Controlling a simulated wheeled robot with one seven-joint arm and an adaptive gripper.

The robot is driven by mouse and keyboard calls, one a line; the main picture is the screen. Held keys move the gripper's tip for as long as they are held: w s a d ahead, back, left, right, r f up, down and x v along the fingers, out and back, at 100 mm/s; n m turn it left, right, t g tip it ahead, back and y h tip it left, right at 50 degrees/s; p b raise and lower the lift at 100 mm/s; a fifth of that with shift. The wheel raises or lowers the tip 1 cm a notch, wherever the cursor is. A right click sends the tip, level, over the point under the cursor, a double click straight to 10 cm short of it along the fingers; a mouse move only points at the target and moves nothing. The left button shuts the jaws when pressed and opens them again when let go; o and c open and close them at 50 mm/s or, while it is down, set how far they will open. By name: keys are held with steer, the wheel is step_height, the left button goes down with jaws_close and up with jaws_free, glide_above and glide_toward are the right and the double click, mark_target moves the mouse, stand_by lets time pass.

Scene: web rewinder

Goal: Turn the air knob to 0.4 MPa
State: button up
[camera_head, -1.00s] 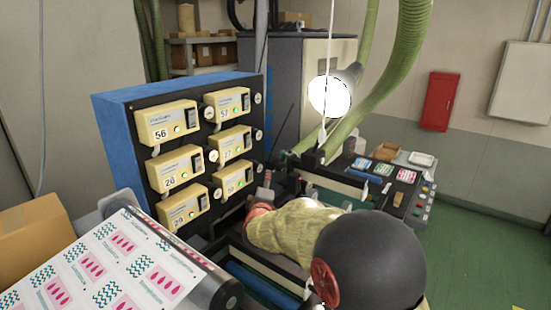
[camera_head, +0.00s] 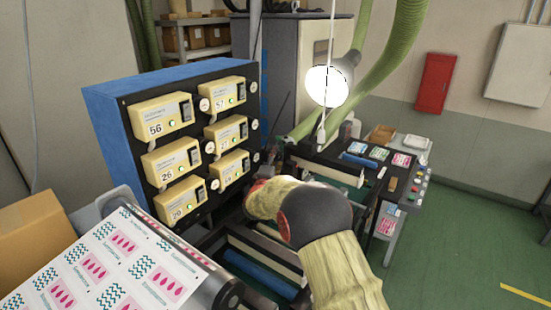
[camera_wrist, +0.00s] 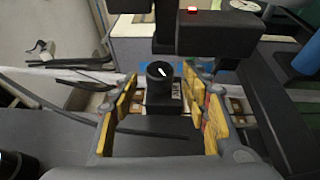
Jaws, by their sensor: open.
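A black round knob (camera_wrist: 160,71) with a short white pointer line sits on a dark block in the wrist view. The line slants from upper left to lower right; no pressure reading can be made out. My gripper (camera_wrist: 160,92) is open, with its yellow-padded fingers on either side of the knob and a gap on each side. The fingers hold nothing. In the head view my arm hides the knob, and my gripper is mostly hidden beyond the arm near the rollers.
A blue-sided cabinet (camera_head: 103,135) with several yellow numbered controllers stands left of my arm. A printed label web (camera_head: 110,262) runs over a roller at front left. In the wrist view a dark box with a red light (camera_wrist: 215,32) stands beyond the knob. Green floor (camera_head: 460,255) is open at right.

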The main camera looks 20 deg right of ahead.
steer(key=shift+c, duration=1.1)
steer(key=c, duration=0.9)
